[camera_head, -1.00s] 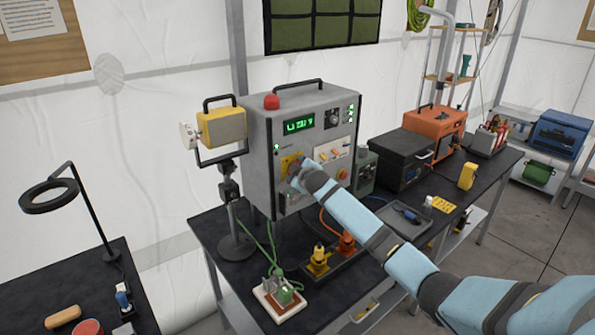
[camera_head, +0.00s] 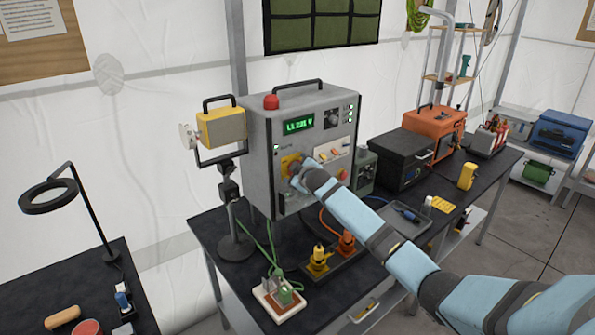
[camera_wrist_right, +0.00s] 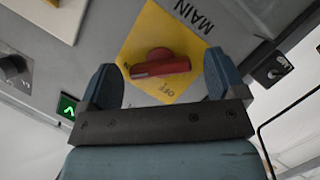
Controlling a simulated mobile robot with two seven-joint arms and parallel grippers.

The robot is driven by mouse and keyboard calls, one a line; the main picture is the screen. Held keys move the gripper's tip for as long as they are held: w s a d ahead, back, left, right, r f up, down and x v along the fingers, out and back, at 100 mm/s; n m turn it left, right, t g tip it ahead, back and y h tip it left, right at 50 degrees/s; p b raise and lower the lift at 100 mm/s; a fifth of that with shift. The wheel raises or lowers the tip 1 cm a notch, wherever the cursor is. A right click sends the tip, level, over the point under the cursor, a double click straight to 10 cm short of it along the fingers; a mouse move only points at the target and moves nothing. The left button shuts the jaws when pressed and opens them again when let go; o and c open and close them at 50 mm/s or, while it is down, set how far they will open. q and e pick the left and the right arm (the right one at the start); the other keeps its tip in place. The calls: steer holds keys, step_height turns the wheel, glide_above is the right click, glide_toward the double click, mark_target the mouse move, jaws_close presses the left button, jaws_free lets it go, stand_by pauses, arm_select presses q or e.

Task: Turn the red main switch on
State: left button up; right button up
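The red main switch (camera_wrist_right: 160,64) is a knob with a bar handle on a yellow plate (camera_wrist_right: 143,40) marked MAIN and OFF. In the right wrist view, its bar lies nearly level across the picture. My right gripper (camera_wrist_right: 163,80) is open, one finger on each side of the knob, with visible gaps to both. In the head view, my right arm reaches in from the right and my right gripper (camera_head: 297,171) is at the yellow plate (camera_head: 288,162) on the grey cabinet's front (camera_head: 262,130), hiding the knob there. My left gripper is not in view.
The cabinet carries a lit green display (camera_head: 299,124) and a red dome (camera_head: 271,102) on top. A yellow lamp (camera_head: 221,128) on a stand is to its left. Plugs (camera_head: 319,259) and a socket box (camera_head: 280,296) with green cable lie on the bench in front.

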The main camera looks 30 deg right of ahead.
steer(key=shift+s, duration=0.1)
steer(key=b+v, duration=0.2)
steer(key=v, duration=1.1)
steer(key=shift+s+b, duration=0.35)
steer(key=shift+r, duration=0.1)
